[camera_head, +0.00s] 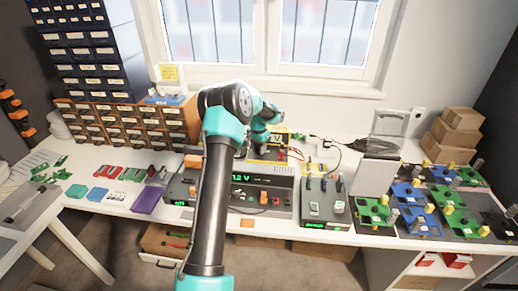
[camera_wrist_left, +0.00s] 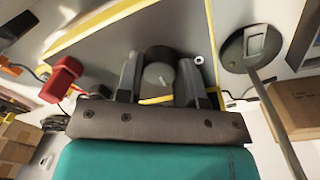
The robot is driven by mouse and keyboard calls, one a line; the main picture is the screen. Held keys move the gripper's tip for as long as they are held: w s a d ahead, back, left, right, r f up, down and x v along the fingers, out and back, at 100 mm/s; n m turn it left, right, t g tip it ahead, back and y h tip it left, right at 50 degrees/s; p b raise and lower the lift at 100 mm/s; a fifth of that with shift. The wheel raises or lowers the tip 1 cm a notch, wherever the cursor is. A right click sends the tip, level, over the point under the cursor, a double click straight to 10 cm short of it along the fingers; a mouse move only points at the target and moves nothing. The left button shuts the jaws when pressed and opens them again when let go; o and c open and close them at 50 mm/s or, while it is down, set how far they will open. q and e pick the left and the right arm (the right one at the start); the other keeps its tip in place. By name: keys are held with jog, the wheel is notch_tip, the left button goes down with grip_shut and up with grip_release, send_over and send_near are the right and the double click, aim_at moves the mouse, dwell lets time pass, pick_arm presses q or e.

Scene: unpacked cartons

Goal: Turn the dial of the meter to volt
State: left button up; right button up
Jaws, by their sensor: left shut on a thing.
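The meter (camera_head: 281,136), with a yellow edge, stands at the back of the bench below the window, partly hidden by my left arm. Its grey face (camera_wrist_left: 105,42) with a yellow border fills the upper part of the left wrist view. The dial (camera_wrist_left: 158,72) is a dark round knob with a pale mark. My left gripper (camera_wrist_left: 159,84) is shut on the dial, one finger on each side of it. In the head view my left gripper (camera_head: 263,147) is at the meter's front, mostly hidden by its own wrist. My right gripper is not in view.
A bench instrument (camera_head: 283,183) with a lit green display stands in front of the meter. A red plug (camera_wrist_left: 62,80) is beside the dial in the wrist view. Drawer cabinets (camera_head: 125,127) stand at left, green boards (camera_head: 375,211) and cartons (camera_head: 455,133) at right.

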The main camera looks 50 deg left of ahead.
pick_arm(q)
jog(key=o, duration=0.9)
jog(key=r, duration=1.1)
jog(key=a+r, duration=0.1)
jog(key=r, duration=0.5)
jog(key=shift+r, duration=0.2)
jog(key=shift+d, duration=0.1)
